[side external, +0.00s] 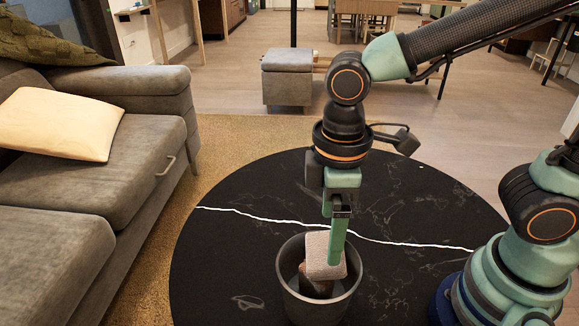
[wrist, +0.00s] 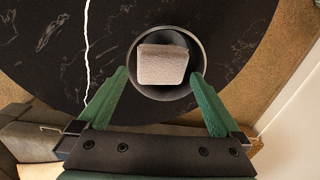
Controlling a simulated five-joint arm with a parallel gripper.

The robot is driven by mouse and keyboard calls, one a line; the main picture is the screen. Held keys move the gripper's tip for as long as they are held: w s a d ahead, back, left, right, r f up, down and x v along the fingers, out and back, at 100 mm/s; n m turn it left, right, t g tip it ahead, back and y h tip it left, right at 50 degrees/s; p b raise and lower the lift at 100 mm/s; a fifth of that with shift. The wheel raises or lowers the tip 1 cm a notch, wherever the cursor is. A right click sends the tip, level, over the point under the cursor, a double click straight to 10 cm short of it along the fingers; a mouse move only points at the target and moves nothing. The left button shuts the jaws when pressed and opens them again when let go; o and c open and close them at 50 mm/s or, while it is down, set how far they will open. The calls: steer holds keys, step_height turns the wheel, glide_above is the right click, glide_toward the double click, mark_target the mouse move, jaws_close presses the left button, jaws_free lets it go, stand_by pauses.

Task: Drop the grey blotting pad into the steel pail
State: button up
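The grey blotting pad (side external: 317,250) is a pale, rough block inside the dark round steel pail (side external: 318,311). Its top is near rim level in the side view, and a darker brown part shows below it. In the wrist view the pad (wrist: 162,64) lies within the rim of the pail (wrist: 165,97). My gripper (side external: 335,260) points down over the pail, and one green finger overlaps the pad in the side view. The pad's underside is hidden.
The pail stands on a round black table (side external: 225,255) with a white vein, otherwise clear. A grey sofa (side external: 90,190) with a cream cushion (side external: 60,123) is at the left. A grey ottoman (side external: 287,80) stands behind.

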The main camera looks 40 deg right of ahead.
steer(key=shift+r, duration=0.1)
step_height(320, 180, up, 12)
stand_by(0.5)
steer(key=w+d+f+m+t, duration=0.2)
steer(key=d+m, duration=0.3)
steer(key=d, duration=0.3)
steer(key=w+d+f+m+t, duration=0.2)
steer(key=w+d+m+t, duration=0.1)
steer(key=d, duration=0.5)
steer(key=shift+w+d+f+m+t, duration=0.2)
steer(key=shift+d+f+m+t, duration=0.15)
steer(key=shift+m, duration=0.55)
